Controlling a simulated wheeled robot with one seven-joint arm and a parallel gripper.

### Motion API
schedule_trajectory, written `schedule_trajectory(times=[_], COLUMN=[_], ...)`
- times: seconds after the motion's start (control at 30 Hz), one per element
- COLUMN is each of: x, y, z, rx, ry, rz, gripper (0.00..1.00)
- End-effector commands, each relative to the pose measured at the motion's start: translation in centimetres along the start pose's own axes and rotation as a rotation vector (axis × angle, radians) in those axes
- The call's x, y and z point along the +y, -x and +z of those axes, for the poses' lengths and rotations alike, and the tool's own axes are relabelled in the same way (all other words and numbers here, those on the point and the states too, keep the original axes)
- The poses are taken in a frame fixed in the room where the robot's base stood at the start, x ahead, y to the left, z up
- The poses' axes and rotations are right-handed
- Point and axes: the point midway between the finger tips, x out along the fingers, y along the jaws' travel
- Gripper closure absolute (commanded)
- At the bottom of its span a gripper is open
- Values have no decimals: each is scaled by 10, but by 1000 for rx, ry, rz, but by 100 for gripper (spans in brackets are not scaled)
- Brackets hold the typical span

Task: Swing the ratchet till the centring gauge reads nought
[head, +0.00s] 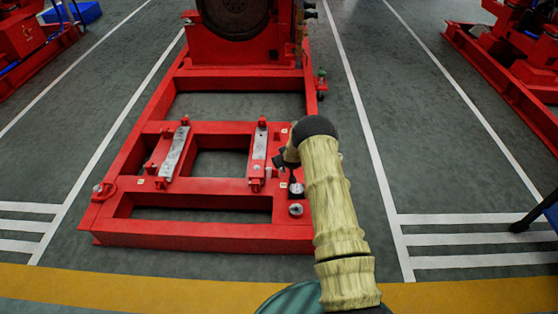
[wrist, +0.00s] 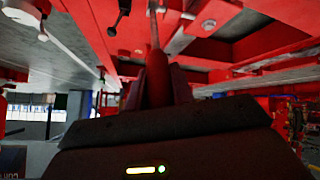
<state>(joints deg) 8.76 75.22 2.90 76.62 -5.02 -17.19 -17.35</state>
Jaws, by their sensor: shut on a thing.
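My gripper (head: 289,158) is over the right side of the red base frame, partly hidden behind my own wrist and forearm. In the wrist view its dark fingers (wrist: 158,85) are closed around a red handle (wrist: 156,70) with a thin metal shaft (wrist: 154,28) beyond it, which looks like the ratchet. In the head view the ratchet cannot be made out clearly. A small round dial with a pale face (head: 297,188), likely the centring gauge, sits just below my gripper on the frame. Its reading is too small to tell.
The red base frame (head: 200,236) carries two grey metal pads (head: 175,150) (head: 259,143) with red bolt blocks around them. The engine with a dark flywheel (head: 236,12) stands at the back. Other red pumpsets (head: 510,75) stand right and left. Grey floor (head: 400,150) between them is clear.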

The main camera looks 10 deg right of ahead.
Motion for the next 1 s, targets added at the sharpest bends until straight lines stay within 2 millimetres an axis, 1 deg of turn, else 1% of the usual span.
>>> schedule_trajectory(times=[0.03,0.33,0.37,0.4,0.47,0.77,0.87,1.0], x=[2,2,2,2,2,2,2,2], y=[0,0,0,0,0,0,4,17], z=[3,3,4,4,3,1,0,-1], rx=[-5,-6,-6,-6,-6,-2,-2,-2], ry=[-3,-5,-5,-5,-4,-3,-2,-2], rz=[2,3,3,3,3,2,2,2], gripper=[100,100,75,67,55,55,55,55])
